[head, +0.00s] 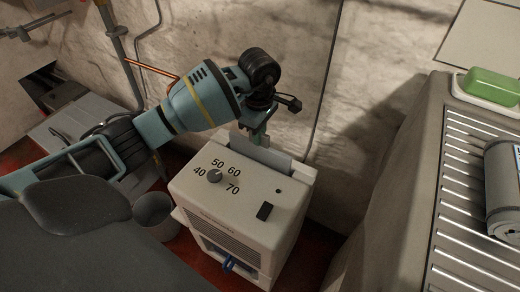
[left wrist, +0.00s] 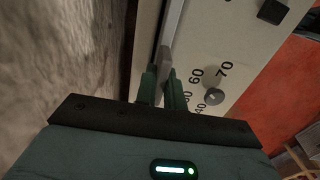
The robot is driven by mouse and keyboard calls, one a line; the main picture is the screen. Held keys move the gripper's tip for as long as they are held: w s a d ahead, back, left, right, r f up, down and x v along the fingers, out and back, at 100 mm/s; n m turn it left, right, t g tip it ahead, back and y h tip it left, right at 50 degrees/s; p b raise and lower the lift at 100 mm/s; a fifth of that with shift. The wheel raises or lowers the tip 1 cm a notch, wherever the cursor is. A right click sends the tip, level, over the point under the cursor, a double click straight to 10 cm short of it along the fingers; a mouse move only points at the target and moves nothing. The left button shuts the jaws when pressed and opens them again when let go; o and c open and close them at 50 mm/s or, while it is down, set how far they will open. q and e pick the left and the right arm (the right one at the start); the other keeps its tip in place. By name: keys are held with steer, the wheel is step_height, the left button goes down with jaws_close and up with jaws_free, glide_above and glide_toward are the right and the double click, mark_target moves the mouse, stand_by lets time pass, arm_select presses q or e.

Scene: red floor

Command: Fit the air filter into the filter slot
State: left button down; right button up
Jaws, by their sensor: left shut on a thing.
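A white appliance (head: 225,205) with a dial marked 40 to 70 stands on the floor; its top also shows in the left wrist view (left wrist: 225,45). The air filter (head: 272,160), a flat light-grey panel, stands up at the back edge of the top, along the filter slot. Its lower part is hidden, so I cannot tell how deep it sits. My left gripper (head: 259,137) is above it, shut on its grey tab. In the left wrist view, the green fingers (left wrist: 164,88) are on both sides of the tab (left wrist: 165,62). My right gripper is not in view.
A stained wall (head: 305,90) rises close behind the appliance. A grey bin (head: 155,213) stands to its left. At right, a ribbed counter (head: 465,195) holds a green-and-white container (head: 490,88) and a cylindrical canister (head: 505,190). Red floor (head: 318,245) shows between.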

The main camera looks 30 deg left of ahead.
mark_target(259, 149)
arm_select(q)
steer(key=shift+f, duration=0.35)
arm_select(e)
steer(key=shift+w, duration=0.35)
arm_select(q)
step_height(259, 149, down, 5)
steer(key=shift+b, duration=0.6)
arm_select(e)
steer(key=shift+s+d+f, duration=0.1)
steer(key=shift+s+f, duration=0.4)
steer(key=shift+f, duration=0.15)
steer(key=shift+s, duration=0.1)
arm_select(q)
steer(key=shift+f, duration=0.2)
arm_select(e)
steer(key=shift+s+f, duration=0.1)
arm_select(q)
steer(key=c, duration=1.5)
jaws_free()
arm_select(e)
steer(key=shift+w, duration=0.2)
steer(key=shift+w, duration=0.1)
